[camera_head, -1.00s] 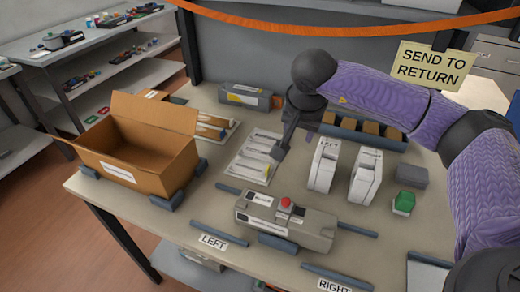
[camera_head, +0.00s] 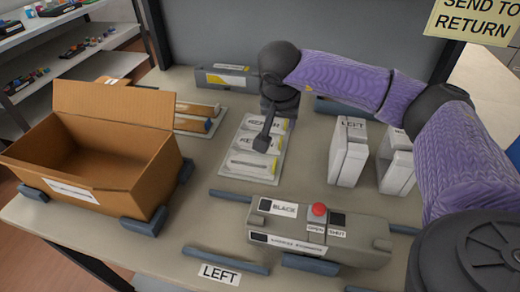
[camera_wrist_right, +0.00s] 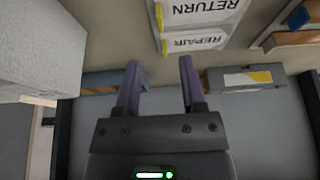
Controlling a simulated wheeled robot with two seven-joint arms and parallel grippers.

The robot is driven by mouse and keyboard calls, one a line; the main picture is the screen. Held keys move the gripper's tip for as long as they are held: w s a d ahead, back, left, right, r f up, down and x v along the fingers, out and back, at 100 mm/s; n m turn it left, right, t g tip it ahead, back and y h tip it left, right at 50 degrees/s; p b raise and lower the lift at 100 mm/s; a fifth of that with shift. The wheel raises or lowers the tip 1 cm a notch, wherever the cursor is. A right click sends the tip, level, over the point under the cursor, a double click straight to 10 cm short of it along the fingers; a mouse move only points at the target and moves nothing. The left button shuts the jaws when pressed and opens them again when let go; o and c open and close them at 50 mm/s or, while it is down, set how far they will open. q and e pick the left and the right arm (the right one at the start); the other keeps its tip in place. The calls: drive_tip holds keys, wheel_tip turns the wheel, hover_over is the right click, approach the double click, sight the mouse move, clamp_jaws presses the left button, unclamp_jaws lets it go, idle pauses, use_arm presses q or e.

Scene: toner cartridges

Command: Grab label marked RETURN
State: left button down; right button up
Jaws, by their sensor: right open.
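The label marked RETURN (camera_wrist_right: 200,10) lies upside down at the top of the right wrist view, cut by the frame edge. The label marked REPAIR (camera_wrist_right: 195,40) is just below it. Both lie on a pale tray (camera_head: 234,172), where the RETURN label (camera_head: 244,141) is the middle one in the head view, its text partly hidden by my gripper. My right gripper (camera_wrist_right: 160,82) is open and empty, its fingers apart with bare space between them. In the head view my right gripper (camera_head: 262,143) hangs over the tray. My left gripper is not in view.
An open cardboard box (camera_head: 95,150) stands left. A grey device with a red button (camera_head: 318,209) is in front of the tray. White upright cartridges (camera_head: 348,152) stand right. A grey cartridge (camera_head: 226,78) lies behind. A sign reading SEND TO RETURN (camera_head: 475,20) hangs upper right.

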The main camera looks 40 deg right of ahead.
sight(281, 138)
drive_tip(key=b+x, duration=0.3)
drive_tip(key=x, duration=0.5)
drive_tip(key=shift+w+f+b, duration=0.1)
drive_tip(key=shift+b, duration=0.25)
drive_tip(key=shift+d+f, duration=0.2)
drive_tip(key=shift+r, duration=0.15)
drive_tip(key=c, duration=0.6)
clamp_jaws()
